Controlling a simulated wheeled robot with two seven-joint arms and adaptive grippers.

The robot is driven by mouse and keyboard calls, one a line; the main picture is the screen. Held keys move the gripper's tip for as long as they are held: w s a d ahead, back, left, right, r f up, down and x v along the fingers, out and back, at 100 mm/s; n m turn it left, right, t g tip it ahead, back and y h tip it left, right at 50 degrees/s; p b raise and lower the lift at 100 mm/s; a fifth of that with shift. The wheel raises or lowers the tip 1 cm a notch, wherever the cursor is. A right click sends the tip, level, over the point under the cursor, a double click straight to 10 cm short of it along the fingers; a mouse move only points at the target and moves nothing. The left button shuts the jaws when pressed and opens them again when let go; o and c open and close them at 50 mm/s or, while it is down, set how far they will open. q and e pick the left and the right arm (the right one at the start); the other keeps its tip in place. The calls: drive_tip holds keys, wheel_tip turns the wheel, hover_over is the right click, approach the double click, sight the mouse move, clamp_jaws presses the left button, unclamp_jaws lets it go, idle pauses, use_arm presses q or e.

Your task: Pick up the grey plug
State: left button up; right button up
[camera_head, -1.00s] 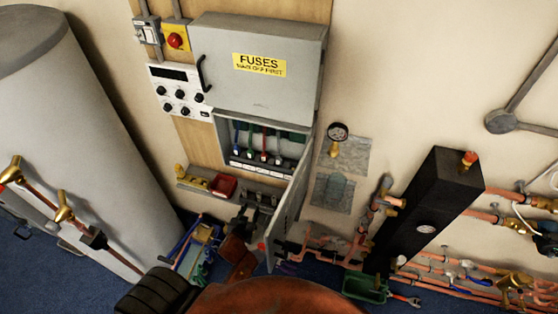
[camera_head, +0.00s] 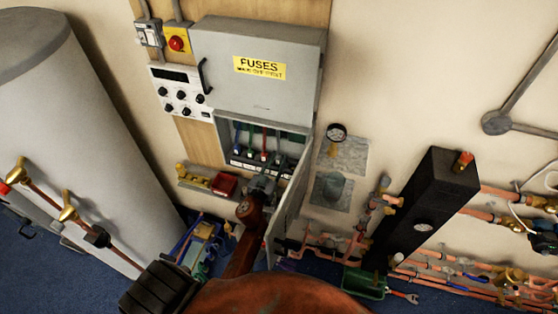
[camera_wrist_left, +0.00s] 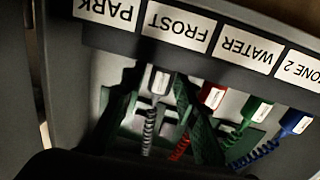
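The grey plug (camera_wrist_left: 160,82) has a coiled grey cable and sits at the row under the labels, below the FROST label in the upside-down left wrist view. My left gripper (camera_wrist_left: 160,110) is open, with one dark green finger on each side of the grey plug and its cable. I cannot tell whether the fingers touch the plug. In the head view my left gripper (camera_head: 262,184) is at the lower edge of the open fuse box (camera_head: 258,75), and hides part of the plugs' area. My right gripper is not in view.
A red plug (camera_wrist_left: 212,96) is just beyond the right finger, then a green plug (camera_wrist_left: 257,110) and a blue plug (camera_wrist_left: 295,122). The fuse box's open door (camera_head: 289,205) stands close to the right of my left arm. A shelf holds a red box (camera_head: 224,184).

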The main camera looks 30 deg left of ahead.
sight(279, 156)
use_arm(q)
drive_tip(key=shift+w+f, duration=0.1)
drive_tip(key=shift+w, duration=0.4)
drive_tip(key=shift+a, duration=0.1)
drive_tip(key=shift+s, duration=0.1)
drive_tip(key=c, duration=0.6)
clamp_jaws()
wheel_tip(279, 156, up, 9)
drive_tip(key=p, duration=0.3)
drive_tip(key=shift+f, duration=0.1)
drive_tip(key=shift+r+p, duration=0.35)
drive_tip(key=shift+r, duration=0.3)
